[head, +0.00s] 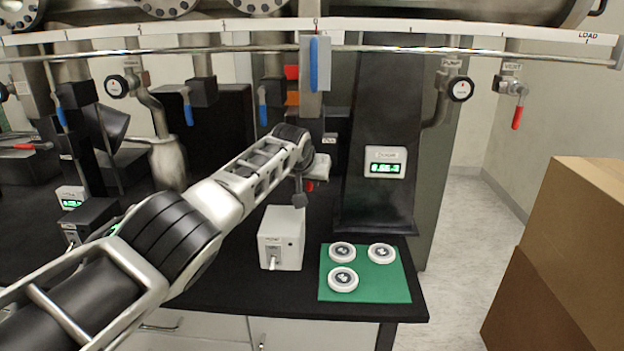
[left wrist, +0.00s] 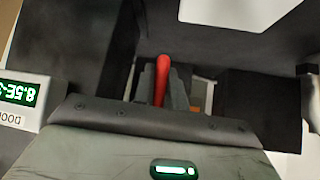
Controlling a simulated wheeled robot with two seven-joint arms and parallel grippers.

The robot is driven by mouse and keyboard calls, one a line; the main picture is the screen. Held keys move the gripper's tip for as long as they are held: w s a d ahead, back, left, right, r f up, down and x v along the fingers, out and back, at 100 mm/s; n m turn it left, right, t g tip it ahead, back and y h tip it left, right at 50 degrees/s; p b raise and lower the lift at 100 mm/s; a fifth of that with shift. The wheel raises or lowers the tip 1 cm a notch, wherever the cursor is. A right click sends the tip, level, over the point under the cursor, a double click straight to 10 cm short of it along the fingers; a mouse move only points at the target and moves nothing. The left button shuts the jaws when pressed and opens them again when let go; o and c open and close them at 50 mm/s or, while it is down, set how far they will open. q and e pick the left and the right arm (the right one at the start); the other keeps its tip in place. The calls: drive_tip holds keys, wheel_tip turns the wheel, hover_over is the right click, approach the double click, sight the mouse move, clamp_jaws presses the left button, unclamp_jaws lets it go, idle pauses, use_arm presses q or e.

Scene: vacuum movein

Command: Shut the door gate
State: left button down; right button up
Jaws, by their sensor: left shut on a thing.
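A red handle (left wrist: 162,78) stands between the fingers of my left gripper (left wrist: 161,98) in the left wrist view. The fingers are shut on it. In the head view my left arm reaches from the lower left to the middle, and my left gripper (head: 308,186) is at the front of the equipment, left of the dark sloping duct (head: 376,120). A bit of red shows beside it there; the rest of the handle is hidden by the wrist. No label on this handle can be read. My right gripper is in neither view.
A grey box with a small lever (head: 281,240) and a green mat (head: 365,290) with 3 white discs are on the black bench below. A lit gauge (head: 385,162) is on the duct. A horizontal rail (head: 420,50) crosses above. Cardboard boxes (head: 570,250) stand right, beyond open floor.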

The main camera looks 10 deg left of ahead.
use_arm(q)
drive_tip(key=shift+a+y, duration=0.25)
drive_tip(key=shift+y, duration=0.05)
drive_tip(key=shift+r, duration=0.1)
drive_tip(key=shift+w+a, duration=0.1)
drive_tip(key=shift+a, duration=0.2)
drive_tip(key=c, duration=1.7)
unclamp_jaws()
